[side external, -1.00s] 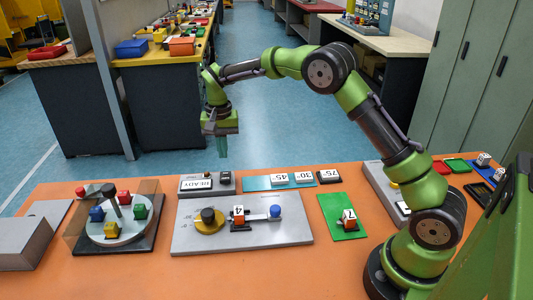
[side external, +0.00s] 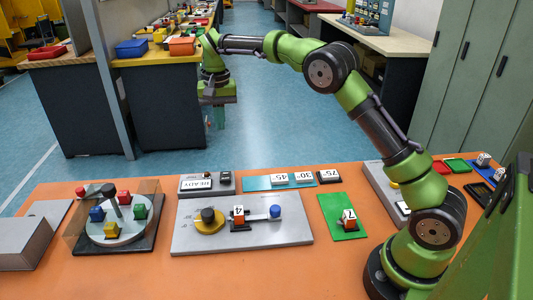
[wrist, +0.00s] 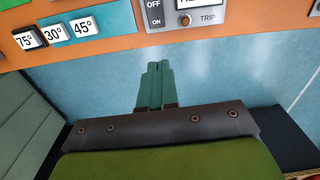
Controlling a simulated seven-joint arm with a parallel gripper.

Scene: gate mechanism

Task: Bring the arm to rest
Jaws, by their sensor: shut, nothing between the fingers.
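My gripper (side external: 217,117) hangs in the air beyond the far edge of the orange table (side external: 120,275), pointing down over the blue floor. Its green fingers (wrist: 155,85) are together in the wrist view, with nothing between them. It is well apart from everything on the table. A grey plate (side external: 285,236) carries a yellow round piece (side external: 209,226), a numbered cube (side external: 238,213) and a blue knob (side external: 275,211). A second numbered cube (side external: 348,217) sits on a green mat (side external: 332,205).
At the left, a turntable (side external: 108,232) holds several coloured cubes behind a clear panel. A READY box (side external: 193,184) and a strip with angle tiles (side external: 258,183) line the far edge. A grey block (side external: 25,240) stands far left. The air around my gripper is clear.

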